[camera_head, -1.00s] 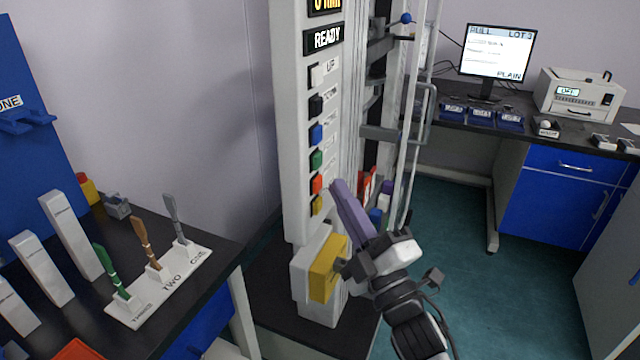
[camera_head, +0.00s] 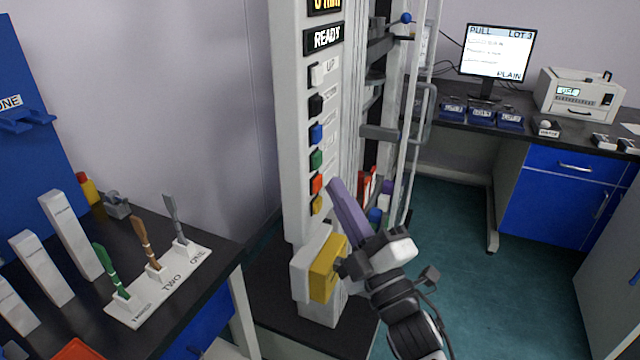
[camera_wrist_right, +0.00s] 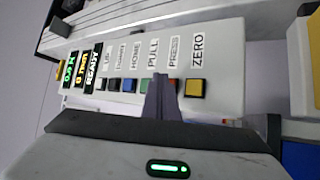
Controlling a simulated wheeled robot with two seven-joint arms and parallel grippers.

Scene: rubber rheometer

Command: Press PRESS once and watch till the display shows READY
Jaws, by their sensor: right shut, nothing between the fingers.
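The rheometer's white panel (camera_head: 292,130) carries a column of coloured buttons. The red PRESS button (camera_head: 316,184) sits between the green PULL button (camera_head: 316,160) and the yellow ZERO button (camera_head: 316,205). The display (camera_head: 323,39) reads READY; it also shows in the right wrist view (camera_wrist_right: 92,68). My right gripper (camera_head: 333,184) is shut and empty, its purple fingertips just right of PRESS. In the right wrist view the fingers (camera_wrist_right: 158,80) partly cover the red button (camera_wrist_right: 174,86); I cannot tell whether they touch it. My left gripper is out of view.
A yellow block (camera_head: 327,268) on a white housing stands below the panel, close to my right wrist. A rack with coloured tools (camera_head: 165,285) lies on the left bench. A monitor (camera_head: 497,52) and a white instrument (camera_head: 580,92) stand on the back bench.

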